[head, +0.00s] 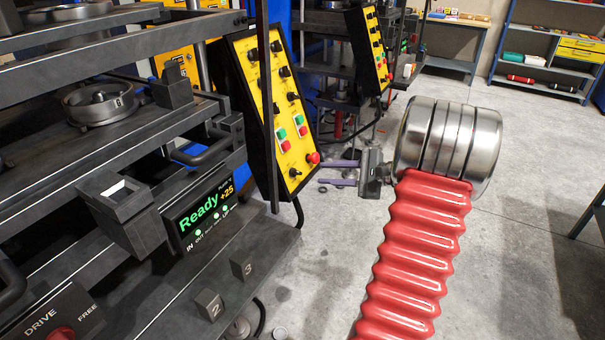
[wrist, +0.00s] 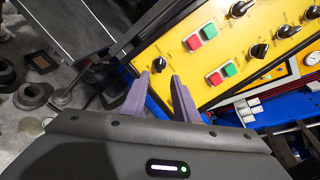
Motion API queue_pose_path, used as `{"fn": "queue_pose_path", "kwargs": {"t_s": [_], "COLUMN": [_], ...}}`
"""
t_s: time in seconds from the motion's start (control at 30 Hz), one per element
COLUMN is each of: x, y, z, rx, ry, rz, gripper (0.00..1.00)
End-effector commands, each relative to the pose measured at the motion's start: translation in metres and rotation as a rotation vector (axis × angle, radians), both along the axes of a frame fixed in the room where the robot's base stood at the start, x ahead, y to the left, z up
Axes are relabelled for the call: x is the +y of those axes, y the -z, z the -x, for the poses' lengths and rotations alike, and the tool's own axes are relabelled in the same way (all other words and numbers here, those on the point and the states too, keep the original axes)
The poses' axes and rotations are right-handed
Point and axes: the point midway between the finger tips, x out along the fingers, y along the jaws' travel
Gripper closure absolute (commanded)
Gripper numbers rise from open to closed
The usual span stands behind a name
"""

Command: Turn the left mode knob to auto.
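A tilted yellow control panel (head: 270,105) in a black housing carries several black knobs and red and green buttons. A lone black knob (head: 294,172) sits low on it, beside a red mushroom button (head: 313,157). Contact and label text cannot be told.
A dark press frame with a lit Ready display (head: 206,212) fills the left. A second yellow panel (head: 376,50) stands behind. Shelving (head: 550,50) is at the back right. The concrete floor (head: 510,260) is clear on the right.

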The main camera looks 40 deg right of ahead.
Motion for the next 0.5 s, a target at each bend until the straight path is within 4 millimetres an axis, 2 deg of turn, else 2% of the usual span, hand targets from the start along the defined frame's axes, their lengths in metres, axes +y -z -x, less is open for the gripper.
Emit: {"fn": "queue_pose_path", "kwargs": {"t_s": [0.5], "x": [0.030], "y": [0.023], "z": [-0.069], "rx": [0.001], "ry": [-0.003], "rz": [-0.001], "gripper": [0.73]}}
